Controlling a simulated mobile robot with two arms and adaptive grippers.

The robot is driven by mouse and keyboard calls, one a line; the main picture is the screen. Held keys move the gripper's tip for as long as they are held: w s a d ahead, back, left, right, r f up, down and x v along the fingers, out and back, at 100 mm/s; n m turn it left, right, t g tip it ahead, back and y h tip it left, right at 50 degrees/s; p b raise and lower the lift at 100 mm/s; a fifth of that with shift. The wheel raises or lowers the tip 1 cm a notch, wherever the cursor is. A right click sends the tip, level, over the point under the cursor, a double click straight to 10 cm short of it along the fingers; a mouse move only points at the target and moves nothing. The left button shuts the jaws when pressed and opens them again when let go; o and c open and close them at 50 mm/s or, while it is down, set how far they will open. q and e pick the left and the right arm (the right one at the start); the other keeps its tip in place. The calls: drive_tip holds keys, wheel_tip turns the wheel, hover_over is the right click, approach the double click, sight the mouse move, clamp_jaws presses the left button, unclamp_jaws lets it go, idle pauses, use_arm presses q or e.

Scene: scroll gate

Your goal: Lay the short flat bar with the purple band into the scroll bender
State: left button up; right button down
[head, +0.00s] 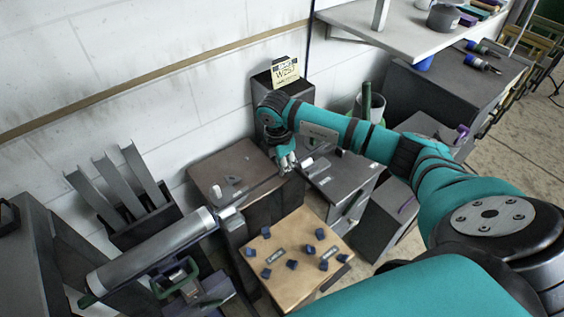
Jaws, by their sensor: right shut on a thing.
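My right gripper (286,161) reaches in over the back of the work area, between the brown-topped block and the grey box. It is shut on a thin dark bar (262,188), which slants down to the left from the fingers. I cannot make out a purple band on the bar. A brown-topped block (238,160) with small pale pegs (217,191) stands just left of the gripper. It may be the scroll bender, but I cannot tell for sure. My left gripper is not in view.
A light board (290,290) with several small dark blue blocks lies in front. A silver cylinder (150,250) on a stand lies at the left, before a rack of upright grey strips (118,182). A grey box (340,178) stands right of the gripper. A shelf (400,30) overhangs at upper right.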

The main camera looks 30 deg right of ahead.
wheel_tip(320, 180, down, 6)
drive_tip(key=b, duration=0.4)
drive_tip(key=shift+w+f, duration=0.15)
drive_tip(key=shift+f, duration=0.1)
drive_tip(key=shift+w+d+b, duration=0.1)
drive_tip(key=shift+d+b, duration=0.25)
drive_tip(key=shift+d, duration=0.05)
idle(0.7)
drive_tip(key=shift+f+b, duration=0.3)
drive_tip(key=shift+f, duration=0.05)
idle(0.4)
